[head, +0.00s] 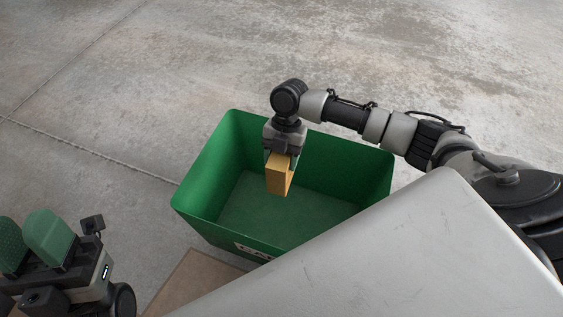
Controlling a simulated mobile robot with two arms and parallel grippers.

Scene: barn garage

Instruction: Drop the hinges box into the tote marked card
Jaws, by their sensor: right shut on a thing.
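A small tan-yellow box (277,176), which I take to be the hinges box, hangs in my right gripper (281,158). The gripper points down and is shut on the box's upper part. Any label on the box is too small to read. Both are over the open green tote (215,168), and the box appears around the height of its rim, clear of the floor inside. The tote's front carries a white label starting "CA"; the rest is hidden. My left gripper (29,243) is at the lower left, away from the tote, its green fingers apart and empty.
The tote looks otherwise empty. A flat brown surface (196,281) lies in front of it, partly covered by my own grey body. Bare concrete floor (120,90) spreads behind and to the left, with free room.

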